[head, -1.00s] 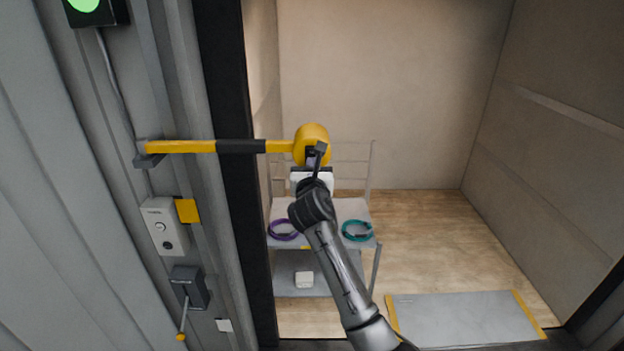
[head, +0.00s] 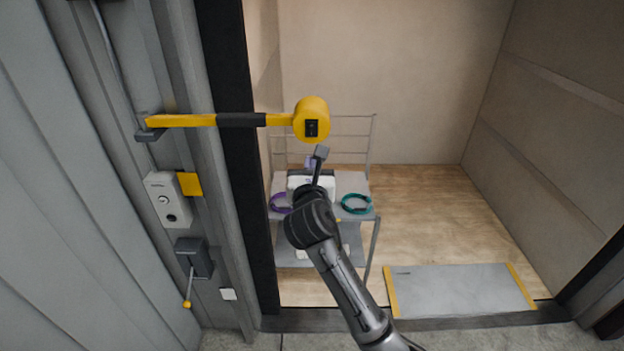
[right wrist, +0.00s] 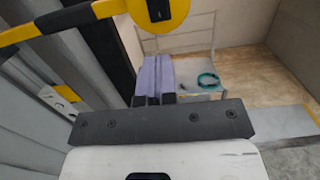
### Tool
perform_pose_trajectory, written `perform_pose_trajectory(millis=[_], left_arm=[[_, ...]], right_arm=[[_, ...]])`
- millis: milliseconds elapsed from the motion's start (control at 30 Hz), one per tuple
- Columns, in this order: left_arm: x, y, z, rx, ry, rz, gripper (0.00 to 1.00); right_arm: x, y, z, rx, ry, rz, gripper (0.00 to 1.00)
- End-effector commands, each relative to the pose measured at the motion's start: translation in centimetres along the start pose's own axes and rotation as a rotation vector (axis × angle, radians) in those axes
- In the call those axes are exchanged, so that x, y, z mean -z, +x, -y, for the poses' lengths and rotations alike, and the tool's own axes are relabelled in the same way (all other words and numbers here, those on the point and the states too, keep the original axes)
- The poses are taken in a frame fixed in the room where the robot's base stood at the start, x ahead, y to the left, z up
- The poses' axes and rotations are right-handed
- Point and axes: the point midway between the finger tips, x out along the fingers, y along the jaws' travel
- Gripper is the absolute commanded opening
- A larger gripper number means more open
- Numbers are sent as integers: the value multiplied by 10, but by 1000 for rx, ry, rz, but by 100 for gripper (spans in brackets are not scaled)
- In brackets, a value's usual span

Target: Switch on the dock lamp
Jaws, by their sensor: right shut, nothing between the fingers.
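The dock lamp (head: 312,108) is a round yellow head on a yellow and black arm that reaches right from the door frame. A black rocker switch (head: 312,128) faces me on the head. Which way the rocker is tipped is too small to tell, and I see no clear glow. My right gripper (head: 310,160) is shut and empty, just below the lamp head in the picture. In the right wrist view its closed pale fingers (right wrist: 153,72) point toward the lamp head (right wrist: 172,14), whose switch (right wrist: 159,9) shows at the top edge. The fingers look apart from it. My left gripper is out of view.
A wire cart (head: 350,183) stands behind, with a purple coil (head: 281,202) and a teal coil (head: 356,203). On the left wall are a grey button box (head: 168,200) and a lever box (head: 193,258). A grey dock plate (head: 460,292) lies at right.

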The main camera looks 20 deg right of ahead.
Motion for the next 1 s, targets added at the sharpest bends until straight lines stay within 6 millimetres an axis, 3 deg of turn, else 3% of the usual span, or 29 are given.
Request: perform_pose_trajectory(millis=[300,1000], left_arm=[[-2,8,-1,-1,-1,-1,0],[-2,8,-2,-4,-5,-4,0]], right_arm=[[0,-30,1,1,0,1,0],[0,-34,0,0,56,0,0]])
